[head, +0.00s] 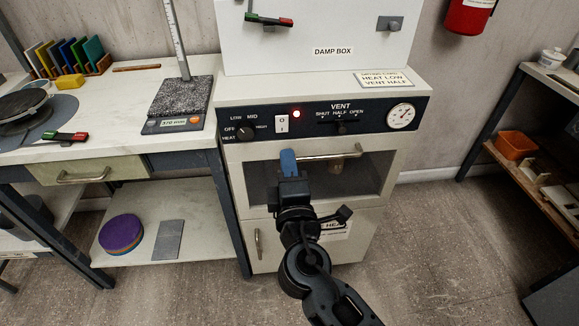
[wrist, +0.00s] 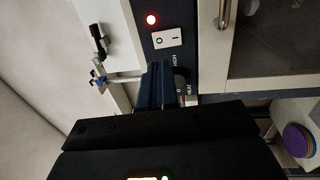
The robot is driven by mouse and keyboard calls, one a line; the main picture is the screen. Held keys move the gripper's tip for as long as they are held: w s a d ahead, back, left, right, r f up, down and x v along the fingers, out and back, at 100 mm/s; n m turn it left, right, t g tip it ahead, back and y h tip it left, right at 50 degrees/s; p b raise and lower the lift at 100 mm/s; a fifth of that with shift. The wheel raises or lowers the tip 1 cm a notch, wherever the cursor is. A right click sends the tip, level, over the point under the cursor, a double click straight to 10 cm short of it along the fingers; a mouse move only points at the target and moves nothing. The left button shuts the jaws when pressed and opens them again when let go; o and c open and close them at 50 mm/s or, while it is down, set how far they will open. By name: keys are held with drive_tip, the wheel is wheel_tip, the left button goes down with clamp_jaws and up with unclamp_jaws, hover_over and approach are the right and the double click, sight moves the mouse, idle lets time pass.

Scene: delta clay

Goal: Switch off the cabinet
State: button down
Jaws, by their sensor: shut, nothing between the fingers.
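The cabinet (head: 232,190) has a dark control panel (head: 385,125) across its upper front. A white rocker switch (head: 282,124) marked O and I sits on the panel and also shows in the wrist view (wrist: 167,38). Beside it a small red lamp (head: 297,113) is lit; it glows in the wrist view too (wrist: 151,19). A black heat knob (head: 245,133) is left of the switch; its setting is too small to read. My gripper (head: 288,162) is shut and empty, below the switch in the head view. In the wrist view its fingertips (wrist: 157,68) partly cover the panel near the knob.
A vent slider (head: 340,128) and a round gauge (head: 400,116) are on the panel's right side. A door handle (head: 333,154) sticks out below the panel. A workbench (head: 125,83) with a scale stands at left. Open floor (head: 440,235) lies to the right.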

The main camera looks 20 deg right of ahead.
sight(282, 120)
drive_tip(key=p+x, duration=0.1)
drive_tip(key=x, duration=0.8)
drive_tip(key=shift+w, duration=0.1)
drive_tip(key=shift+w+d, duration=0.1)
drive_tip(key=shift+w, duration=0.1)
drive_tip(key=shift+r, duration=0.15)
drive_tip(key=shift+s, duration=0.1)
